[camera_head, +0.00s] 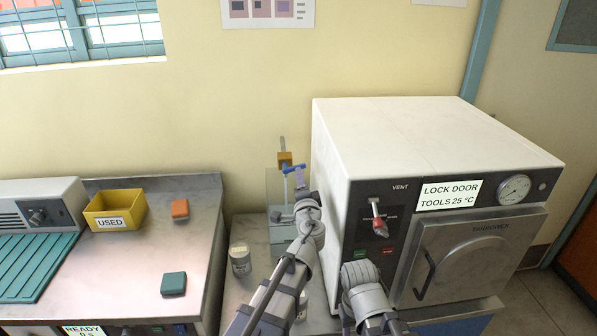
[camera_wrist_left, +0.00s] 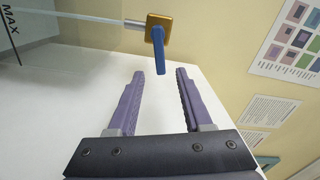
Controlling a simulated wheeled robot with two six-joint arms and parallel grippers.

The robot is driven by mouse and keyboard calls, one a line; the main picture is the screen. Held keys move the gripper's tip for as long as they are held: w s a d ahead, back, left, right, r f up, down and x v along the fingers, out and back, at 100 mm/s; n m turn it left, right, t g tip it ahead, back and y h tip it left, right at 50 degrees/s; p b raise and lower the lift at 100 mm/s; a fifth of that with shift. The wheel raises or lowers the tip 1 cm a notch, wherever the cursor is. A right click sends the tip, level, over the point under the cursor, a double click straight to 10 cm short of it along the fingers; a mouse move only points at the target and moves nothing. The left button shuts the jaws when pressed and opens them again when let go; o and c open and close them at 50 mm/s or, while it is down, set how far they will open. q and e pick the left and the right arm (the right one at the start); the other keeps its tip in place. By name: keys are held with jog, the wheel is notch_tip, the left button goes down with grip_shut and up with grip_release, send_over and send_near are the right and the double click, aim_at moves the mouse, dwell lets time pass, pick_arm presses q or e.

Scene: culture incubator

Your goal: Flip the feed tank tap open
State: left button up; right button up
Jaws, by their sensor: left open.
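The tap is a gold block with a blue lever (camera_head: 293,168), at the top of the clear feed tank (camera_head: 274,186), left of the white incubator. In the left wrist view the blue lever (camera_wrist_left: 159,52) hangs from the gold block (camera_wrist_left: 153,24); a pale rod runs left from it. My left gripper (camera_head: 301,183) is just below the tap in the head view. In the wrist view its purple fingers (camera_wrist_left: 160,76) are apart and empty, with the lever's lower end near the gap between the tips. Contact does not show. My right arm's end (camera_head: 362,280) is before the incubator; its fingers are not clear.
The incubator (camera_head: 430,130) stands close to the right of my left arm, with a red-tipped vent lever (camera_head: 377,220) on its front. A jar (camera_head: 240,260) stands on the low bench. The left counter (camera_head: 135,245) holds a yellow USED bin (camera_head: 114,221) and two small blocks.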

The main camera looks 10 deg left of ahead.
aim_at(299, 165)
pick_arm(q)
jog(key=x, duration=0.8)
jog(key=shift+s, duration=0.1)
grip_shut()
dwell(0.4)
